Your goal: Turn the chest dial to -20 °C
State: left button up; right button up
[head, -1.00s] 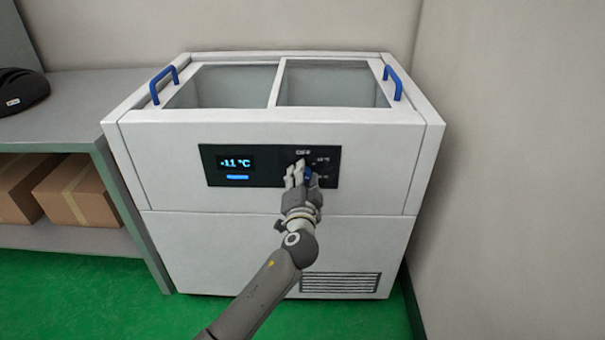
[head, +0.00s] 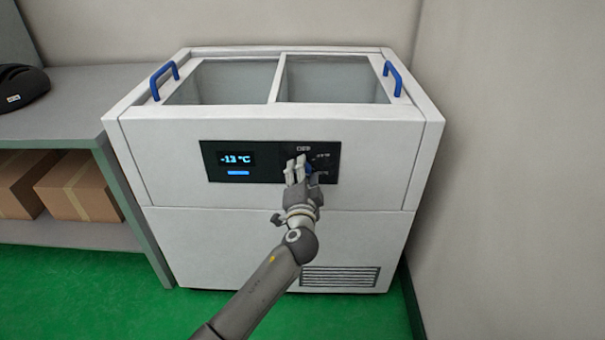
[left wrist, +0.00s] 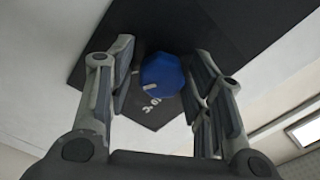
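The white chest freezer (head: 170,165) stands ahead with a black control panel (head: 270,176) on its front. The panel's display (head: 236,160) reads -13 °C in blue digits. The blue dial (head: 308,171) is at the panel's right part, partly hidden behind my left gripper (head: 300,172). A light mark shows on the dial's face. My right gripper is in neither view.
The freezer has glass lids and blue handles (head: 164,80) on top. A grey shelf (head: 75,110) with cardboard boxes (head: 80,190) and a black object (head: 20,88) stands at left. A wall (head: 500,150) is close at right.

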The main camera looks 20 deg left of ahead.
pick_arm(q)
jog(key=shift+o, duration=0.5)
jog(key=v, duration=1.2)
jog(key=shift+r, duration=0.1)
